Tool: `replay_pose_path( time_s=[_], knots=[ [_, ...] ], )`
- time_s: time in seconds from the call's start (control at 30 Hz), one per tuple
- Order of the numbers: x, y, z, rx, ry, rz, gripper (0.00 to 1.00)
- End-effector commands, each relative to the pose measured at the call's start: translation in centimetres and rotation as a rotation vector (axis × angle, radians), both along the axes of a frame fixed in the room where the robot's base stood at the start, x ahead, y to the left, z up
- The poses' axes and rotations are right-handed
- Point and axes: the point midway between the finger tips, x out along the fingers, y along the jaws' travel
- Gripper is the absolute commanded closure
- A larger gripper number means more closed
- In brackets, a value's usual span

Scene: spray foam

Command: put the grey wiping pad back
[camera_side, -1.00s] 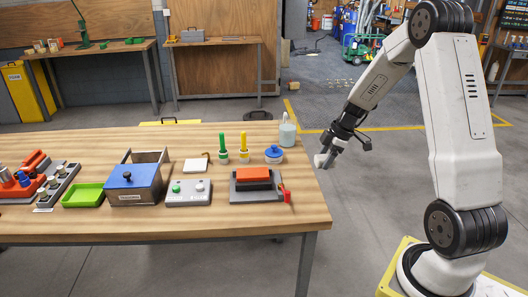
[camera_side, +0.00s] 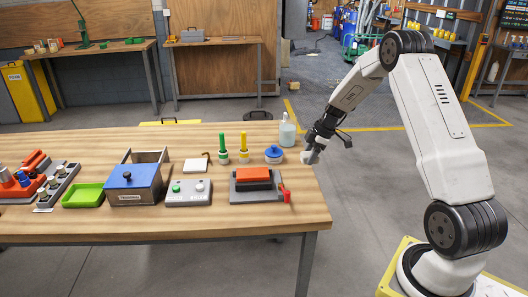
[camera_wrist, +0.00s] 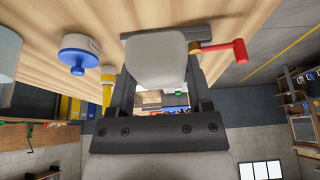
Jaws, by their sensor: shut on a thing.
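My gripper (camera_side: 313,148) is shut on the grey wiping pad (camera_wrist: 155,60). In the wrist view the pad is a pale, rounded block between the two fingers. In the side view the pad (camera_side: 308,157) shows small and pale under the fingers, by the right end of the table (camera_side: 250,222). I cannot tell exactly how high it is above the table. A flat white square (camera_side: 196,165) with a small brown hook lies on the table left of the green-handled tool.
Near my gripper are a clear bottle (camera_side: 287,133), a blue-lidded jar (camera_side: 273,154) and an orange-topped block (camera_side: 252,174) with a red lever (camera_side: 284,192). Green and yellow-handled tools stand upright. Farther left are a button box (camera_side: 188,192), metal bin (camera_side: 135,180) and green tray (camera_side: 83,195).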

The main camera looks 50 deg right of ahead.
Motion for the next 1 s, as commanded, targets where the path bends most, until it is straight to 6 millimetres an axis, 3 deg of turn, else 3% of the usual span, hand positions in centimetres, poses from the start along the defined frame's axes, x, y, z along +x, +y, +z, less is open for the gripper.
replay_pose_path(
  time_s=[0.5, 1.0],
  knots=[
    [4.0, -1.9, -4.9, 0.000, 0.001, 0.001, 0.90],
    [4.8, -2.4, -6.0, 0.001, 0.001, 0.000, 0.90]
  ],
)
